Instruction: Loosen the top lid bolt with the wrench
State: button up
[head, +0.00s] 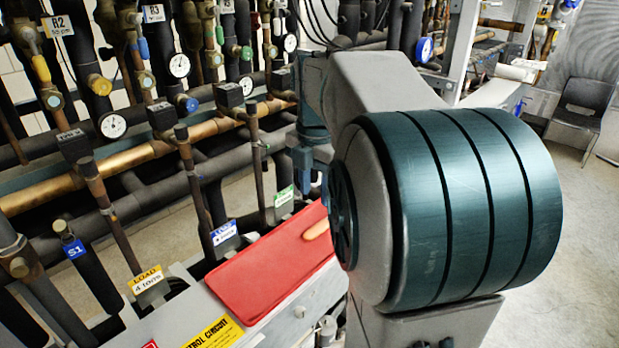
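My gripper (311,180) points down over the right part of a red mat (262,272), left of my large teal arm joint. It is small here and partly covered by my arm, so I cannot tell whether its fingers are open or hold anything. A tan, rounded handle-like piece (317,230) lies at the mat's right end, partly hidden by my arm; I cannot tell what tool it belongs to. I cannot make out a wrench or the top lid bolt in this view; my arm covers much of the middle and right.
The mat lies on a pale grey rack casing (197,300) with a yellow label (214,335). Dense pipes, valves and gauges (113,125) stand behind and left. A dark chair (583,108) stands far right on open floor (575,250).

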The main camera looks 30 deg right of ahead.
aim_at(318, 227)
jog(key=shift+s+f+b, duration=0.3)
jog(key=shift+f, duration=0.15)
notch_tip(318, 227, down, 8)
jog(key=b, duration=0.6)
jog(key=shift+d+r, duration=0.15)
grip_shut()
notch_tip(318, 227, up, 7)
jog(key=p, duration=0.6)
jog(key=shift+r, duration=0.15)
